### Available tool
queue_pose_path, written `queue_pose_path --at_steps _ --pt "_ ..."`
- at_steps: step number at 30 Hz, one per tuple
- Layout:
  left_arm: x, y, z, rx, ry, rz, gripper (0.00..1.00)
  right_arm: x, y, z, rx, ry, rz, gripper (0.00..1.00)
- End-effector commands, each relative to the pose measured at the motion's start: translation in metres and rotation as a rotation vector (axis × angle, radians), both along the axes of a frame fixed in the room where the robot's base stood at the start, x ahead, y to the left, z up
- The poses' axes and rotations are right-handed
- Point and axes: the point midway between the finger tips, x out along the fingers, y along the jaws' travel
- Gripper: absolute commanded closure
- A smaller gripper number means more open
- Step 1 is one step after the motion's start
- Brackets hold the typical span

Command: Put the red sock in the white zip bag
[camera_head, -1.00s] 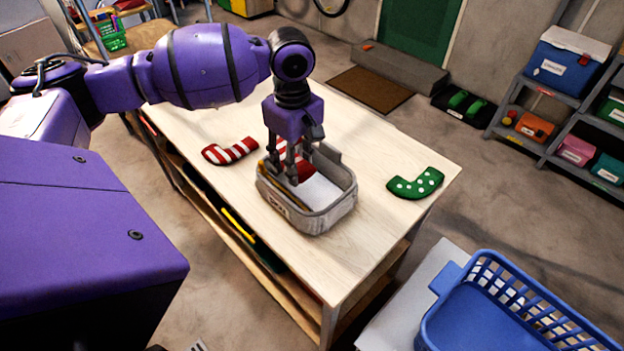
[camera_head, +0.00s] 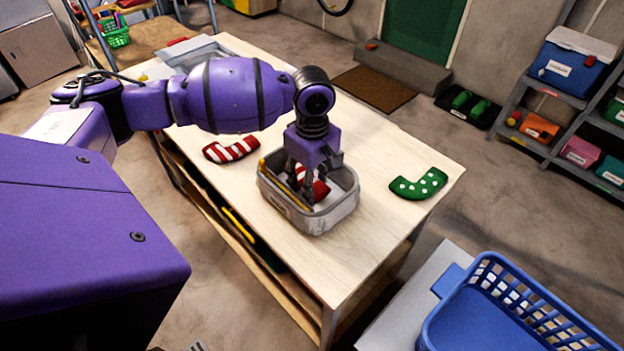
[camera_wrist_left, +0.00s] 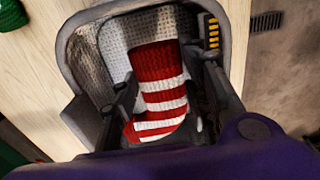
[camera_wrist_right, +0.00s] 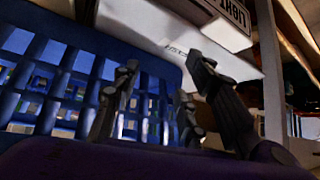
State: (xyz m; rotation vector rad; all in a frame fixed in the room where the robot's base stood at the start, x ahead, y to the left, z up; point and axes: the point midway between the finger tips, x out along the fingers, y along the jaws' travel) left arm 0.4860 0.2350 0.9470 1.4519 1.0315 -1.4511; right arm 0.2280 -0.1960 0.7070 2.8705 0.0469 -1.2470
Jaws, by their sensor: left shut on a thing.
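The pale grey-white bag (camera_head: 332,220) stands open on the table, with a yellow zip strip along its left edge. My left gripper (camera_head: 298,190) reaches down into it from above. It is shut on a red-and-white striped sock (camera_head: 320,188), which lies within the bag's walls. The left wrist view shows this sock (camera_wrist_left: 158,85) between the fingers, inside the bag's rim (camera_wrist_left: 75,50). Whether the sock touches the bag's floor is hard to tell. A second red-and-white striped sock (camera_head: 232,150) lies on the table left of the bag. My right gripper (camera_wrist_right: 160,78) is open and empty.
A green sock with white dots (camera_head: 418,184) lies on the table's right side. A grey tray (camera_head: 198,50) is at the table's far end. A blue basket (camera_head: 475,315) stands at the lower right; it is close behind my right gripper. The table's front part is clear.

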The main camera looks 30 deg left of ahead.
Motion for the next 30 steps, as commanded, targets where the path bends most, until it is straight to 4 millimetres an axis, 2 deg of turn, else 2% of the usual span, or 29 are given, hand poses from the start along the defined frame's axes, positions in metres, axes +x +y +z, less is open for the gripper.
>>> queue_pose_path --at_steps 11,12,14,25,28,30 --pt "0.000 0.000 -0.009 0.001 -0.001 0.000 0.83 0.003 0.001 0.005 0.002 -0.007 0.001 0.60" --pt "0.000 0.000 -0.009 0.001 -0.001 0.000 0.57 0.002 0.001 0.004 0.002 -0.005 0.001 0.60" --pt "0.000 0.000 -0.009 0.000 0.000 0.000 0.51 0.000 0.000 0.003 0.002 -0.002 0.001 0.60" --pt "0.000 0.001 -0.007 0.000 0.001 0.000 0.51 -0.006 -0.001 -0.002 -0.002 0.012 0.004 0.60" --pt "0.000 0.001 0.002 0.003 0.001 -0.002 0.51 -0.012 -0.001 -0.009 -0.003 0.025 0.004 0.60" --pt "0.000 0.000 0.018 -0.001 -0.002 0.000 0.51 -0.005 -0.001 -0.002 -0.004 0.009 0.004 0.60"
